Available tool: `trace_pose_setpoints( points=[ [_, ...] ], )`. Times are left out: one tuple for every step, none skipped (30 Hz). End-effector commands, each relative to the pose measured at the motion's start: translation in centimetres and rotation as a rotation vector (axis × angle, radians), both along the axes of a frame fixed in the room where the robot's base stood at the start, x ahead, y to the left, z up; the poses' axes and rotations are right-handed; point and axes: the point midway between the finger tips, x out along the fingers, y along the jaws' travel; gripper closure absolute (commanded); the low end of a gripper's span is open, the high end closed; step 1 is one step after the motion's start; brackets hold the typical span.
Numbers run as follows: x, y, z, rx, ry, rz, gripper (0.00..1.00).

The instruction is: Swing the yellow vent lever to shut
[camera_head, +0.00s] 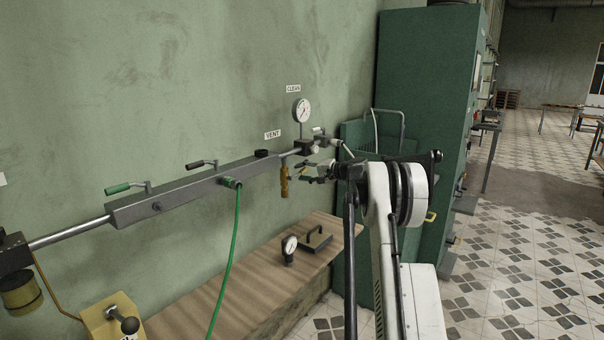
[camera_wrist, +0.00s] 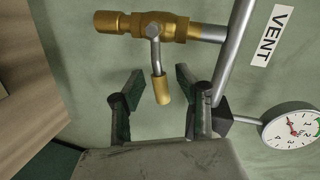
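The vent lever (camera_wrist: 161,88) has a grey stem and a yellow grip. It hangs from a brass valve (camera_wrist: 160,27) on a pipe in the wrist view. My gripper (camera_wrist: 158,82) is open, with one finger on each side of the yellow grip. A gap shows on both sides, and no contact is visible. In the head view the brass valve (camera_head: 284,181) hangs below the pipe, and my gripper (camera_head: 310,172) is just to its right. The lever is hard to make out there. A VENT label (camera_wrist: 271,37) is on the wall beside the pipe.
A grey manifold (camera_head: 180,193) with a green handle (camera_head: 122,187) and a green hose (camera_head: 233,240) runs along the wall to the left. A gauge (camera_head: 301,110) stands above the pipe. A wooden bench (camera_head: 240,285) with a small gauge (camera_head: 289,248) is below. A green cabinet (camera_head: 425,90) stands behind the arm.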

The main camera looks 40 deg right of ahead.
Motion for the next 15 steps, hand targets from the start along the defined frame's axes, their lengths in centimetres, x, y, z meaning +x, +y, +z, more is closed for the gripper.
trace_pose_setpoints(
  points=[
    [0.2,0.07,-0.04,0.0,0.0,0.0,0.67],
    [0.26,0.09,-0.05,0.0,0.0,0.0,0.67],
    [0.31,0.09,-0.06,0.0,0.0,0.0,0.67],
    [0.33,0.1,-0.07,0.0,0.0,-0.001,0.67],
    [0.34,0.1,-0.08,0.0,0.0,-0.001,0.67],
    [0.34,0.1,-0.08,0.0,0.0,-0.001,0.67],
    [0.33,0.1,-0.07,0.0,0.0,-0.001,0.67],
    [0.32,0.09,-0.07,0.0,0.0,-0.001,0.67],
    [0.32,0.09,-0.07,0.0,0.0,-0.001,0.67],
    [0.32,0.09,-0.07,0.0,0.0,-0.001,0.67],
    [0.31,0.09,-0.07,0.0,0.0,-0.001,0.71],
    [0.31,0.09,-0.07,0.0,0.0,-0.001,0.76],
    [0.31,0.1,-0.07,0.0,0.0,-0.001,0.8],
    [0.3,0.09,-0.07,0.0,0.0,-0.001,0.84],
    [0.3,0.1,-0.07,0.0,0.0,-0.001,0.9]
  ],
)
